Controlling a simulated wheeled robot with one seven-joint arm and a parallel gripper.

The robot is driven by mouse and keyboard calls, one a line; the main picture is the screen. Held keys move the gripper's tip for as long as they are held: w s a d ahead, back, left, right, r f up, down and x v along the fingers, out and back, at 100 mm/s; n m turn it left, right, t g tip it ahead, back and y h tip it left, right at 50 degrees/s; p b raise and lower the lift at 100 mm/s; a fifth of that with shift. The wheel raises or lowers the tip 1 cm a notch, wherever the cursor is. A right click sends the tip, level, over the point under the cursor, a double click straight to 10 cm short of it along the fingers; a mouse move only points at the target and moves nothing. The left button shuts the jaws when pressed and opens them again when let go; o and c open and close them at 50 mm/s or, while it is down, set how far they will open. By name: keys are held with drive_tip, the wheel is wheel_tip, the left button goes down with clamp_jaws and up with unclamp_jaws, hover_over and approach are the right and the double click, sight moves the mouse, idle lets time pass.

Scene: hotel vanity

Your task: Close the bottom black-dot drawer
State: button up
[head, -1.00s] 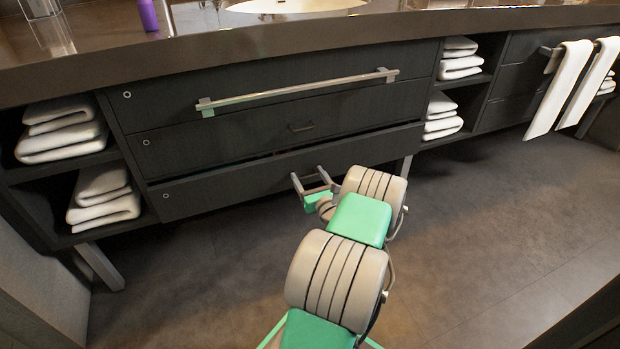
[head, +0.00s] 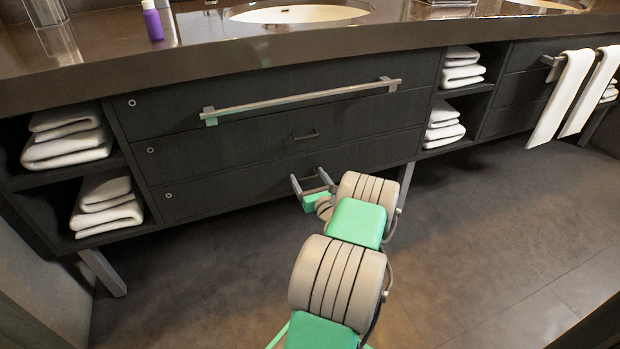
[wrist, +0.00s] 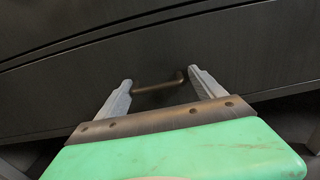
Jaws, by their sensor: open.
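The bottom drawer (head: 230,188) is the lowest of the dark drawer fronts in the vanity, with a small round mark at its left end. In the head view its front looks flush with the drawers above. My gripper (head: 312,182) is at the drawer's right half, its fingers toward the front. In the wrist view my gripper (wrist: 161,80) is open, its two fingers on either side of the dark bar handle (wrist: 158,87). The fingertips look at or very near the drawer front (wrist: 240,60); contact cannot be told. In the head view the handle is hidden by my gripper.
A long metal towel bar (head: 300,101) crosses the top drawer, above a middle drawer (head: 225,155). Shelves with folded white towels (head: 107,205) flank the drawers. White towels (head: 560,97) hang at right. The floor (head: 480,240) at right is clear.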

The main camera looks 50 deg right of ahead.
drive_tip(key=shift+w+r, duration=0.25)
drive_tip(key=shift+r, duration=0.05)
drive_tip(key=shift+s+a, duration=0.2)
drive_tip(key=shift+s, duration=0.05)
drive_tip(key=p+v, duration=0.2)
drive_tip(key=v, duration=0.5)
drive_tip(key=shift+s+f+p, duration=0.3)
